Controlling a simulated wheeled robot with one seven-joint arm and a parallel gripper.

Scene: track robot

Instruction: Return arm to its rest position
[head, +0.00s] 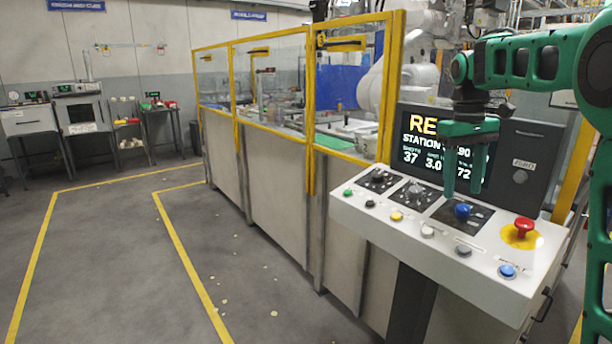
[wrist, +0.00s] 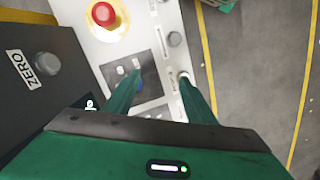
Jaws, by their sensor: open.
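My green arm (head: 530,62) reaches in from the right in the head view. My gripper (head: 462,190) hangs pointing down above the sloped white control panel (head: 400,222), in front of the screen. Its two fingers are apart with nothing between them. In the wrist view my gripper (wrist: 160,88) shows both fingers spread over the panel, near a dark plate whose blue knob is mostly hidden behind a finger. In the head view that blue knob (head: 462,211) sits just below the fingertips; I cannot tell whether they touch it.
A red emergency button (head: 524,226) on yellow stands right of my gripper. The screen (head: 420,140) and a dark box marked ZERO (head: 525,160) rise behind the panel. A yellow-framed fence (head: 310,100) runs left. Open floor (head: 110,260) lies at the left.

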